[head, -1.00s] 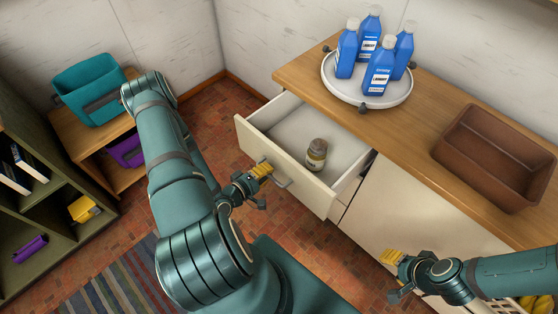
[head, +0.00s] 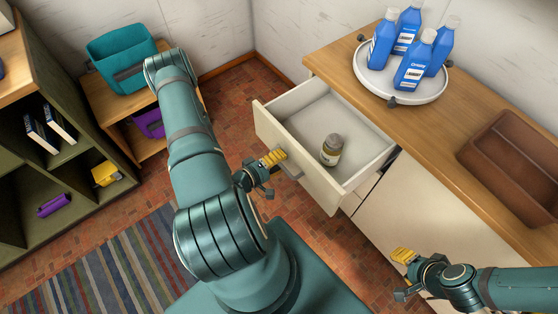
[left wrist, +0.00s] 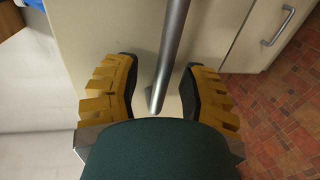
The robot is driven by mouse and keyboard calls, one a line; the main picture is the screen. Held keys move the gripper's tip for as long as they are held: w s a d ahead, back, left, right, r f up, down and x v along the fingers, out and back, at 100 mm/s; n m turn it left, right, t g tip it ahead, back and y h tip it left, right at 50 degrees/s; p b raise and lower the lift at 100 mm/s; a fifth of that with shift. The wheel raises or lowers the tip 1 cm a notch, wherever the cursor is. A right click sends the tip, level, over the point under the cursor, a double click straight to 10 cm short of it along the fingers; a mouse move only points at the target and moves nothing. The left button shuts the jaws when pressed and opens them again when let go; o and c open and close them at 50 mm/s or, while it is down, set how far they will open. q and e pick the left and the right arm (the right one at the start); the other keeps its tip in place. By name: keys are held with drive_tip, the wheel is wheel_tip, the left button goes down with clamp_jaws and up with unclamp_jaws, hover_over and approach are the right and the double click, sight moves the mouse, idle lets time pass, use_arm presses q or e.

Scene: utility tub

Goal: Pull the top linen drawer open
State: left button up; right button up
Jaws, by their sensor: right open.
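The top linen drawer (head: 309,178) stands well out from the cream cabinet, its inside showing in the head view. A small jar (head: 331,150) stands in it near the front panel. My left gripper (head: 272,174) is at the drawer's bar handle (head: 291,167). In the left wrist view the handle bar (left wrist: 170,55) runs between the two yellow-padded fingers (left wrist: 160,98), with a gap on each side, so the gripper is open around it. My right gripper (head: 403,275) is open and empty, apart from the cabinet front.
On the wooden countertop (head: 420,130) are a round white tray (head: 372,80) with several blue bottles and a brown bin (head: 510,165). A dark green shelf (head: 75,175) and a low wooden stand with a teal tub (head: 122,57) are at left. A striped rug (head: 115,262) covers part of the brick floor.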

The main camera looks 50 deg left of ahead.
use_arm(q)
drive_tip(key=shift+s, duration=0.1)
drive_tip(key=v, duration=1.1)
drive_tip(key=shift+s, duration=0.45)
drive_tip(key=shift+a+r, duration=0.1)
